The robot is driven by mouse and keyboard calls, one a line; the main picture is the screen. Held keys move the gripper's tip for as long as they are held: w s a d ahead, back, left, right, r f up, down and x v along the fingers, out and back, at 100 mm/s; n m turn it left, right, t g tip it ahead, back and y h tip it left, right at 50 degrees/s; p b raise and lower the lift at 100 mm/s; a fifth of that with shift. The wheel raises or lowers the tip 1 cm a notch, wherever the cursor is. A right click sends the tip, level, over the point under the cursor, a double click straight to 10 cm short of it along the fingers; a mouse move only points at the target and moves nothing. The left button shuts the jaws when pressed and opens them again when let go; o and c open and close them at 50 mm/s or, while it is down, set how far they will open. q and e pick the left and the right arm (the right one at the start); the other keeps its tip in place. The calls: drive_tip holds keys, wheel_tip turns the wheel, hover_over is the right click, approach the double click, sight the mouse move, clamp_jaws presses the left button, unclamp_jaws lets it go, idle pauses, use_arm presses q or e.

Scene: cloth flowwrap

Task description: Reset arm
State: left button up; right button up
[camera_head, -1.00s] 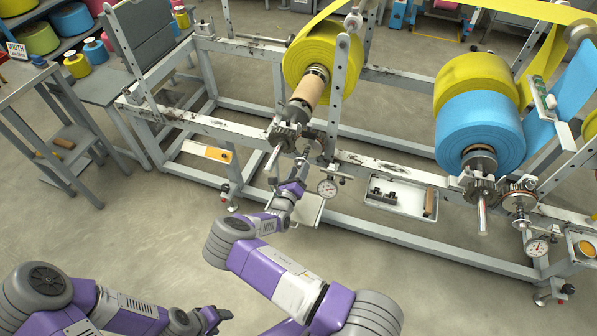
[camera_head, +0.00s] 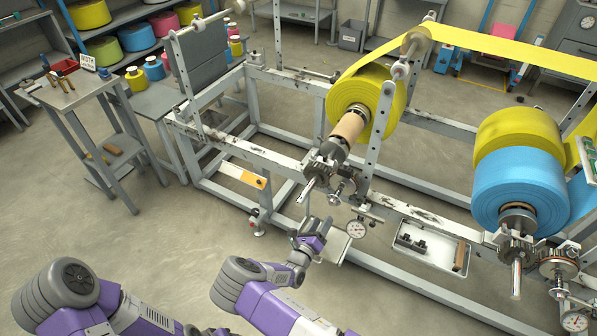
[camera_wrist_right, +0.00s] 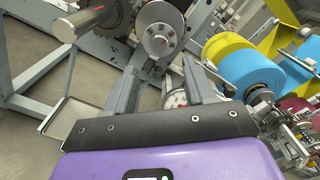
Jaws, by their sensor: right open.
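My right gripper (camera_head: 325,226) is in the middle of the head view, in front of the machine frame's near rail. It is open and empty, apart from the shaft end and the small crank wheel (camera_head: 342,185) above it. In the right wrist view its two fingers (camera_wrist_right: 161,68) stand spread, with a round metal hub (camera_wrist_right: 158,40) beyond the tips. My left arm (camera_head: 75,300) comes in at the lower left.
The frame carries a yellow roll (camera_head: 350,100) and a blue roll (camera_head: 515,190). A dial gauge (camera_head: 356,229) hangs close right of my right gripper. A tray (camera_head: 437,249) sits right of it. A grey table (camera_head: 75,90) stands at left.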

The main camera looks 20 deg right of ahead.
drive_tip(key=s+d+f+m+g, duration=0.2)
drive_tip(key=s+f+m+g, duration=0.25)
drive_tip(key=s, duration=0.35)
drive_tip(key=s+d+f+m+g, duration=0.3)
drive_tip(key=s+f+m+g, duration=0.15)
drive_tip(key=s+g, duration=0.2)
drive_tip(key=s+a+f+m+g+y, duration=0.2)
drive_tip(key=s+a+m+y, duration=0.1)
drive_tip(key=s, duration=0.3)
drive_tip(key=s+a+f+m+g+y, duration=0.2)
drive_tip(key=s+m+y, duration=0.1)
drive_tip(key=s+m, duration=0.15)
drive_tip(key=s+a+r+m+g+y, duration=0.1)
drive_tip(key=s+a+m+y, duration=0.3)
drive_tip(key=a, duration=0.3)
drive_tip(key=s+a+m+y, duration=0.2)
drive_tip(key=a+m+y, duration=0.35)
drive_tip(key=a, duration=0.25)
drive_tip(key=w+a+r+m+t+y, duration=0.2)
drive_tip(key=w+a+r+m+t, duration=0.2)
drive_tip(key=m, duration=0.7)
drive_tip(key=shift+w+r+t, duration=0.5)
drive_tip(key=shift+w+r, duration=0.4)
drive_tip(key=shift+r, duration=0.05)
